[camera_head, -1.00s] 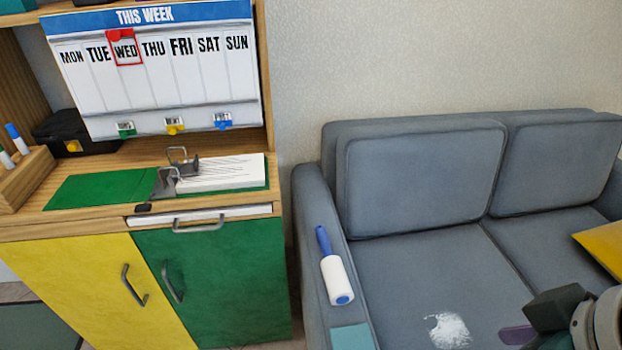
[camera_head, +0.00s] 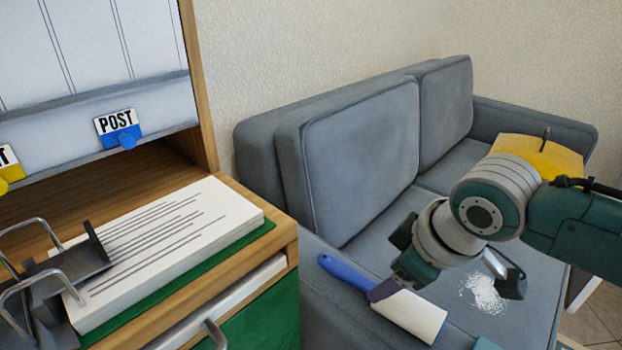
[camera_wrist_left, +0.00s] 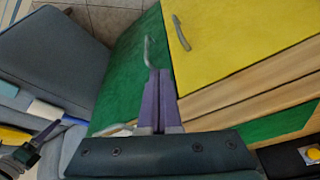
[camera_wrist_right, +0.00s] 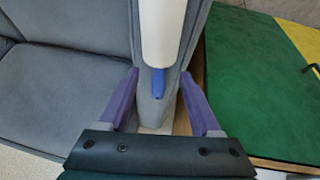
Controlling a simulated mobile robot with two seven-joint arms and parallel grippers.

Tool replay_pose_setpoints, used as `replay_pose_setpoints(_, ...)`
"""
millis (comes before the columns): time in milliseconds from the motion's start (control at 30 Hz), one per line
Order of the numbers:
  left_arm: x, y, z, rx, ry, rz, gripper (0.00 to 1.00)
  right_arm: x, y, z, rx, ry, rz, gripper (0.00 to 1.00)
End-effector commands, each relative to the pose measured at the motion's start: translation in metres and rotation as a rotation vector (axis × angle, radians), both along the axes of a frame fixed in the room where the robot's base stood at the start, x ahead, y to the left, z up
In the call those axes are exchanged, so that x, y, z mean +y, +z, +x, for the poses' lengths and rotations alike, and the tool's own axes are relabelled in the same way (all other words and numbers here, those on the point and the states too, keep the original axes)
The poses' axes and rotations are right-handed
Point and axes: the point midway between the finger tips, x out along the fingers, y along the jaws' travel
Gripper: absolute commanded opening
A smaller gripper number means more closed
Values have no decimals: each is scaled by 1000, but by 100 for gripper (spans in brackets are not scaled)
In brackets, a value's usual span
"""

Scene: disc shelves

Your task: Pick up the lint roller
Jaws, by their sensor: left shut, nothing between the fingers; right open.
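The lint roller (camera_head: 410,312), a white roll with a blue handle (camera_head: 345,272), lies on the near armrest of the grey sofa. My right gripper (camera_head: 440,290) is at the roller in the head view, with a purple finger in front of part of it. In the right wrist view the white roll (camera_wrist_right: 163,32) and blue handle end (camera_wrist_right: 158,83) show between the two spread, empty fingers (camera_wrist_right: 160,74). Contact cannot be told. My left gripper (camera_wrist_left: 160,72) is shut and empty, in front of the green and yellow cabinet doors. The roller also shows in the left wrist view (camera_wrist_left: 45,110).
The grey sofa (camera_head: 360,165) bears a white patch (camera_head: 485,295) and a yellow item (camera_head: 540,155). The wooden desk (camera_head: 285,235) with a paper stack (camera_head: 170,240) and metal clip stands close left of the armrest. The green door (camera_wrist_left: 130,70) has a protruding handle.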

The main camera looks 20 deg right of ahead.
Motion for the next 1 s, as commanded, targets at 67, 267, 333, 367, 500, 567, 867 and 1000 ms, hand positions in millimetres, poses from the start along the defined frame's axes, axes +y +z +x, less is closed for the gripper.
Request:
replay_pose_setpoints(67, 0, -7, 0, 1, 0, 0, 0, 0, -8, 3, -1, 1, 0, 65)
replay_pose_setpoints(267, 0, -29, 0, 2, 0, 1, 0, 3, -32, 20, -2, -1, 1, 65)
replay_pose_setpoints(333, 0, -37, 0, 2, 0, 1, 0, 4, -41, 27, -2, 0, 1, 65)
replay_pose_setpoints(367, 0, -39, 0, 2, 0, 1, 0, 3, -45, 28, -1, 0, 0, 65)
replay_pose_setpoints(500, 1, -44, 0, 1, 2, 2, 0, 4, -52, 33, -1, 2, 0, 65)
replay_pose_setpoints(567, 1, -43, 0, 1, 2, 2, 0, 4, -51, 33, -1, 2, 0, 65)
replay_pose_setpoints(867, 1, -42, 0, 1, 2, 3, 0, 4, -50, 32, -1, 2, 0, 49)
replay_pose_setpoints(1000, 1, -42, 0, -1, 1, 4, 0, 3, -50, 32, -1, 2, 0, 33)
